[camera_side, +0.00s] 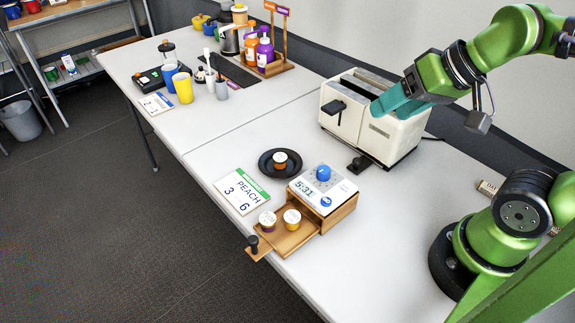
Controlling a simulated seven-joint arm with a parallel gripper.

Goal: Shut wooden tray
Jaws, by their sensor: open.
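The wooden tray (282,240) is a small drawer pulled out from a wooden box (340,212) on the white table. It holds two small cups (292,217) with pale lids and has a dark knob (253,242) at its front. A timer-like unit reading 5:31 (305,188) sits on top of the box. My gripper (385,106) is teal and is over the cream toaster, well above and behind the tray. It is open and holds nothing that I can see. Its fingertips overlap the toaster in this view, so I cannot tell whether they touch it.
The cream toaster (375,137) stands behind the box. Cups and bottles stand farther back. The tray front extends to the table's front edge.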

